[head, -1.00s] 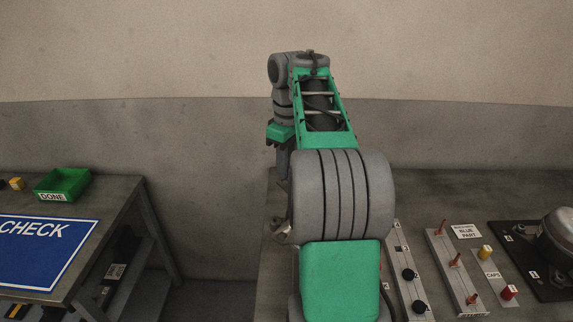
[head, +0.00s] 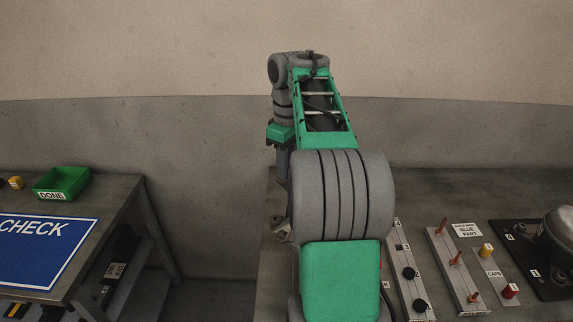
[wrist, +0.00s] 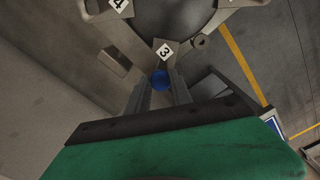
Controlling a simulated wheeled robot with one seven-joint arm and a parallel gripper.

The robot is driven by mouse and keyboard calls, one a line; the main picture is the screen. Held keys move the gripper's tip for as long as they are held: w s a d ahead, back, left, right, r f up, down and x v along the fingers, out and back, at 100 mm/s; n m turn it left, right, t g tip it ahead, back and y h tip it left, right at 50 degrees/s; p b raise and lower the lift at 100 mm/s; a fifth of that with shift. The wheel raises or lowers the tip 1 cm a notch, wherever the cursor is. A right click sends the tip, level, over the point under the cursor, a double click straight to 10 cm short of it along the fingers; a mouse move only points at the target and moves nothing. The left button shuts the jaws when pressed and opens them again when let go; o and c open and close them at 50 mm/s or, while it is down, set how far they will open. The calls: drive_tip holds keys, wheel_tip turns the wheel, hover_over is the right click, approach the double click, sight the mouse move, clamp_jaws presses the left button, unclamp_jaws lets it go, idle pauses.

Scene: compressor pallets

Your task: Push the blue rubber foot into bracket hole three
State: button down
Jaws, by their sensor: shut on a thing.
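My gripper (wrist: 160,82) is shut on the blue rubber foot (wrist: 160,79), which shows as a small round blue shape between the fingertips in the wrist view. Just beyond it is the grey bracket arm with the label 3 (wrist: 165,51). The foot lies close to this arm's near end; hole three itself is hidden, and I cannot tell whether foot and bracket touch. Another bracket arm carries the label 4 (wrist: 118,5). In the head view my arm hides most of the work spot, and a bit of metal bracket (head: 282,231) shows left of it.
A dark round body (wrist: 175,15) stands above the bracket arms. At right are a strip with black feet (head: 398,254), a rail with red pegs (head: 448,270), yellow and red caps (head: 486,251), and another compressor (head: 560,235). A green DONE bin (head: 62,184) stands on the left table.

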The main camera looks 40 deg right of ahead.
drive_tip(key=shift+f+b, duration=0.6)
drive_tip(key=shift+f, duration=0.1)
drive_tip(key=c, duration=1.1)
unclamp_jaws()
drive_tip(key=shift+o, duration=0.2)
wheel_tip(320, 180, up, 8)
drive_tip(key=p, duration=0.7)
drive_tip(key=shift+f, duration=0.1)
